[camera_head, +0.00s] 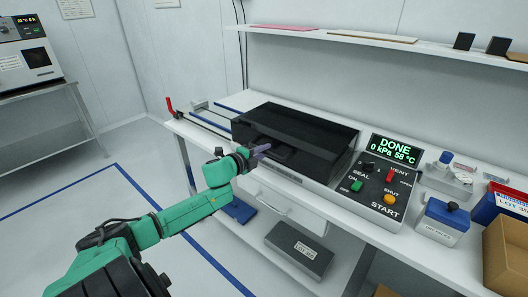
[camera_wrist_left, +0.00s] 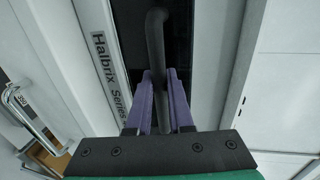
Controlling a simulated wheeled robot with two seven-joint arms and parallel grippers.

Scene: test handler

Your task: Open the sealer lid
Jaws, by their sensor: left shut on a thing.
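The sealer lid (camera_head: 300,126) is a dark, translucent cover on the white bench. It looks down or nearly down; the exact angle is hard to tell. My left gripper (camera_head: 262,149), with purple fingers, is at the lid's front left. In the left wrist view my left gripper (camera_wrist_left: 161,100) is shut around a black bar handle (camera_wrist_left: 156,40), one finger on each side. The handle stands off a dark surface beside a strip lettered "Halbrix Series". My right gripper is not in view.
The control panel (camera_head: 382,186) with switches and a "DONE" display (camera_head: 394,149) stands right of the lid. Blue-capped containers (camera_head: 443,220) and a cardboard box (camera_head: 507,257) crowd the bench's right end. A shelf (camera_head: 380,40) runs above. A grey box (camera_head: 299,249) sits below.

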